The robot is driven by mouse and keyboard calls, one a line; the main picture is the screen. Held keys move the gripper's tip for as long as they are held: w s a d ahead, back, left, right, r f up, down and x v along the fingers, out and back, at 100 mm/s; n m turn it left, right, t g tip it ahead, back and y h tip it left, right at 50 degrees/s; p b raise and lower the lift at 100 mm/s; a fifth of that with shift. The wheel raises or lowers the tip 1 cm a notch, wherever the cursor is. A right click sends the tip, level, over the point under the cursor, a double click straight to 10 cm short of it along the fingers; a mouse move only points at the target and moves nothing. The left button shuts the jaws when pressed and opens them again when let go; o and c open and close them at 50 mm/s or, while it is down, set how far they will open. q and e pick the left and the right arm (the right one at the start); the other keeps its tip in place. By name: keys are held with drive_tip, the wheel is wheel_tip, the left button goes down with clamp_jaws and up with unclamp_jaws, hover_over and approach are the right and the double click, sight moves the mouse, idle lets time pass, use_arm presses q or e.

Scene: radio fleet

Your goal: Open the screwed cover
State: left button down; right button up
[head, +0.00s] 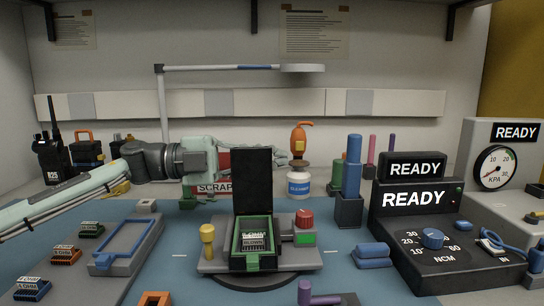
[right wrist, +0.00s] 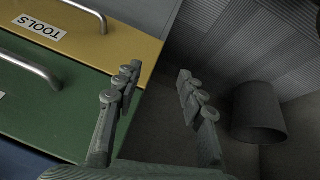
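A small open case with a green rim (head: 236,261) sits in a grey fixture (head: 215,263) on the bench. A black panel (head: 252,180) stands upright at its back edge. A labelled part (head: 257,240) lies inside the case; screws are too small to make out. My left gripper (head: 288,151) reaches from the left behind the panel, which hides much of it. Its fingertips are close to an orange tool-like thing (head: 299,138) above a white jar (head: 299,188); contact is unclear. My right gripper (right wrist: 158,88) is open and empty in the right wrist view.
A yellow knob (head: 207,235) and a red knob (head: 305,217) flank the case. Blue cylinders (head: 352,170) and a black READY console (head: 425,235) stand right. A grey-blue tray (head: 122,246) lies left. Drawers (right wrist: 60,100) and a dark bin (right wrist: 258,112) are near my right gripper.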

use_arm(q)
drive_tip(key=shift+r, duration=0.1)
drive_tip(key=s+m, duration=0.2)
drive_tip(key=shift+r+m, duration=0.25)
drive_tip(key=shift+m, duration=0.05)
drive_tip(key=c, duration=1.7)
unclamp_jaws()
drive_tip(key=shift+a, duration=0.1)
drive_tip(key=a, duration=1.2)
drive_tip(key=shift+f, duration=0.2)
